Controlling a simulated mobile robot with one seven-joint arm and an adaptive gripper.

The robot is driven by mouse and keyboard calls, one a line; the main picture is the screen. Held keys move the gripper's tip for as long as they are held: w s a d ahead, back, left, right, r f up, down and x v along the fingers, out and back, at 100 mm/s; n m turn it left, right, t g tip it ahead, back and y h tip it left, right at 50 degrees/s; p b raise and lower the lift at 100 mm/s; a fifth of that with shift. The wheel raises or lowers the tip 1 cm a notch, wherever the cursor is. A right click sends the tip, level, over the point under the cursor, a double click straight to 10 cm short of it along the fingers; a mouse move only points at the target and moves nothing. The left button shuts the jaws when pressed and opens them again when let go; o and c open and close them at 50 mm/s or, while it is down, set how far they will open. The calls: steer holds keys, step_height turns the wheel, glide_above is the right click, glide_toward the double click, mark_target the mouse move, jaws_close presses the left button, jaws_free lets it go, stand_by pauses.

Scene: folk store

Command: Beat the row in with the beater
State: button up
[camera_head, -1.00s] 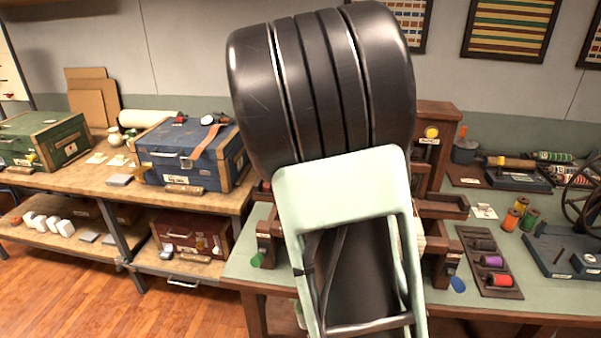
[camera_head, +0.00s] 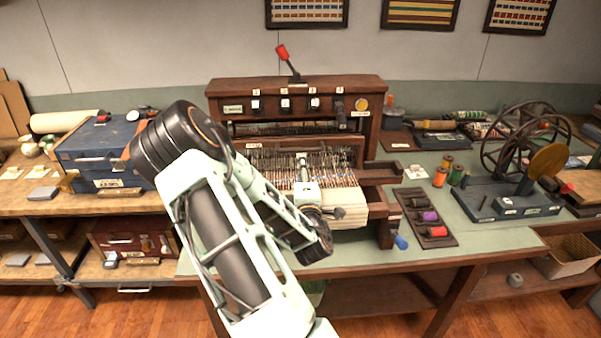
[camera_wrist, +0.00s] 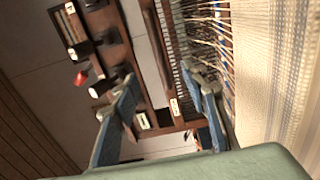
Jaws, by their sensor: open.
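The small loom (camera_head: 300,88) stands on the green-topped table, with warp threads (camera_head: 318,170) and pale cloth (camera_head: 348,213) at its front. The beater looks to be the dark wooden bar (camera_head: 270,146) with a white label, above a comb of fine wires. My gripper (camera_head: 303,165) is over the warp, close to this bar. In the wrist view my gripper (camera_wrist: 163,102) has its blue fingers spread, with the labelled bar (camera_wrist: 177,122) showing between them. I cannot tell whether a finger touches it. My arm hides the loom's left front.
A red-tipped lever (camera_head: 282,53) rises above the loom. A spool rack (camera_head: 432,230) and a wheel winder (camera_head: 510,195) stand to the right. A blue case (camera_head: 105,150) is on the left bench.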

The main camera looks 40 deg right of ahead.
mark_target(299, 151)
steer(key=shift+b+x, duration=0.7)
steer(key=shift+x, duration=3.65)
jaws_close()
steer(key=shift+a, duration=0.1)
